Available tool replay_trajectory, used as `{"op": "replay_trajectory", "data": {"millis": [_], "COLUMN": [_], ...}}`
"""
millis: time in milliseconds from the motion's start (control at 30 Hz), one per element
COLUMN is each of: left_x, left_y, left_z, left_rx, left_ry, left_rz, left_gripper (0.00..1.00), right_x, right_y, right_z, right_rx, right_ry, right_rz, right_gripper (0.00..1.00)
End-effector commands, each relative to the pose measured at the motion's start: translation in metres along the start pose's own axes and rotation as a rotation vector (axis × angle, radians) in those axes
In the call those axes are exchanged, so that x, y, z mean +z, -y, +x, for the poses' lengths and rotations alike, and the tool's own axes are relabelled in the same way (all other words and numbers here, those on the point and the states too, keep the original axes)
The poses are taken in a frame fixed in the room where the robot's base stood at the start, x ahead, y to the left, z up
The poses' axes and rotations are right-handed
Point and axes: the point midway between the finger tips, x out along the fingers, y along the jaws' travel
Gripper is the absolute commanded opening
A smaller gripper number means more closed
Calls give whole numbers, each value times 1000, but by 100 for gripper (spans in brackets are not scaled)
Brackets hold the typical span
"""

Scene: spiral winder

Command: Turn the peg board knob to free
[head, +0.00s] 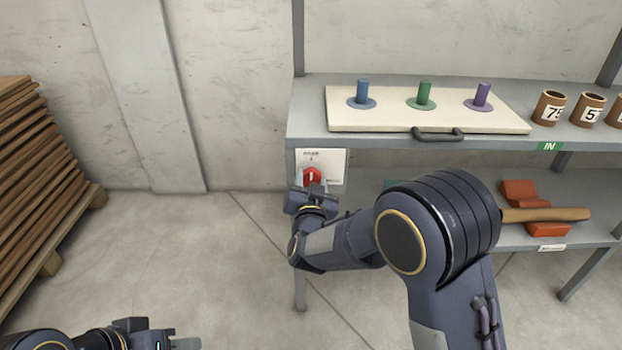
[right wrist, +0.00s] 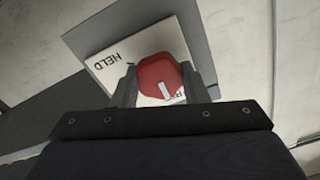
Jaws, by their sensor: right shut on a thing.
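The red knob (head: 312,175) sits on a white label plate (head: 333,166) below the shelf's front left corner. My right gripper (head: 312,187) is at the knob, its fingers on either side of it. In the right wrist view the gripper (right wrist: 158,92) is shut on the red knob (right wrist: 160,74). The plate (right wrist: 110,65) there reads "HELD"; another word is mostly hidden. The knob bears a pale mark. The cream peg board (head: 390,118) lies on the upper shelf with blue, green and purple pegs. My left gripper (head: 184,343) is at the bottom left, partly cut off, away from everything.
The grey upper shelf (head: 400,143) carries brown numbered cups (head: 550,107) at right. A dark handle (head: 437,134) is on the board's front. A mallet (head: 545,214) and red blocks are on the lower shelf. Stacked brown boards (head: 35,170) stand at left. Floor between is clear.

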Motion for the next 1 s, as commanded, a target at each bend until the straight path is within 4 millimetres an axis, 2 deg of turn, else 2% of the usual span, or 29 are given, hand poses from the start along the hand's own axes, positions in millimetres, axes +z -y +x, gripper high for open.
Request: {"op": "replay_trajectory", "data": {"millis": [600, 633, 767, 800, 1000], "left_x": [-1, -1, -1, -1, -1], "left_y": [-1, -1, -1, -1, -1], "left_z": [-2, -2, -2, -2, -2], "left_rx": [0, 0, 0, 0, 0], "left_ry": [0, 0, 0, 0, 0], "left_rz": [0, 0, 0, 0, 0], "left_gripper": [36, 36, 36, 36, 36], "right_x": [2, 2, 2, 1, 1], "right_y": [0, 0, 0, 0, 0], "right_z": [0, 0, 0, 0, 0], "right_rx": [0, 0, 0, 0, 0], "right_ry": [4, 4, 3, 3, 2], "right_rz": [-47, -47, -46, -45, -44], "right_gripper": [18, 42, 59, 62, 62]}}
